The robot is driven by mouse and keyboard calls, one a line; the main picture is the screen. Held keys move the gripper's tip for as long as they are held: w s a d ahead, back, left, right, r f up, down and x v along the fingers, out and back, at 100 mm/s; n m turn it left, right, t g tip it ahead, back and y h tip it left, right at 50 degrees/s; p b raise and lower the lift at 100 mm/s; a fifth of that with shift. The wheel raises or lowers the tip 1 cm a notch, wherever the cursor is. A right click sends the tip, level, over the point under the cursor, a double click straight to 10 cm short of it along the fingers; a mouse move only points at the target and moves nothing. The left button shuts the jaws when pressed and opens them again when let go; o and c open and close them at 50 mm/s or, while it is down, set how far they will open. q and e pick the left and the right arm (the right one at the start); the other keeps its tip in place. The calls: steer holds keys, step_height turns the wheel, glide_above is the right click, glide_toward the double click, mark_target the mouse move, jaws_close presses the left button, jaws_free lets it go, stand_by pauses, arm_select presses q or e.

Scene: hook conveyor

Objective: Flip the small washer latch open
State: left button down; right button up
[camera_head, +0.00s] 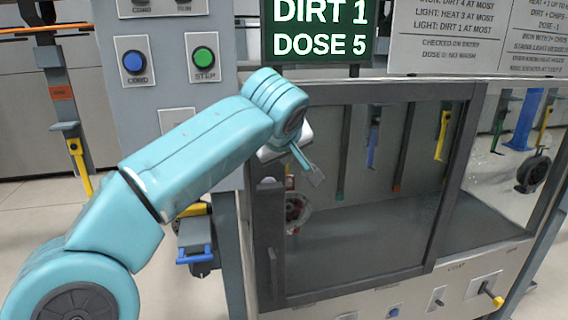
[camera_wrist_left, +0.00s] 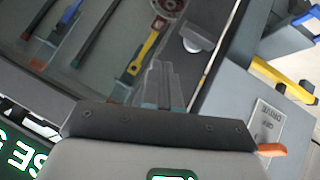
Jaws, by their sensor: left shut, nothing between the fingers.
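The washer (camera_head: 350,215) has a dark-framed glass door in the middle of the head view. A small dark block, perhaps the latch (camera_head: 268,184), is on the door's left frame, just below my left wrist. In the left wrist view a small grey piece with a pale round end (camera_wrist_left: 198,40), perhaps the same latch, sits just beyond the fingers. My left gripper (camera_head: 317,178) is shut and empty in front of the glass near the door's left edge. Its fingers also show in the left wrist view (camera_wrist_left: 161,70), apart from that piece. My right gripper is not in view.
A grey panel with a blue button (camera_head: 133,62) and a green button (camera_head: 204,57) stands left of the door. A lit sign (camera_head: 319,28) is above the door. A dark vertical handle (camera_head: 273,277) is low on the door's left frame. Hooks hang behind the glass.

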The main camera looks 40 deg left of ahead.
arm_select(q)
steer(key=v, duration=0.5)
steer(key=shift+w+d+r, duration=0.1)
steer(key=shift+d+r, duration=0.35)
steer(key=shift+d, duration=0.1)
steer(key=shift+w+f, duration=0.1)
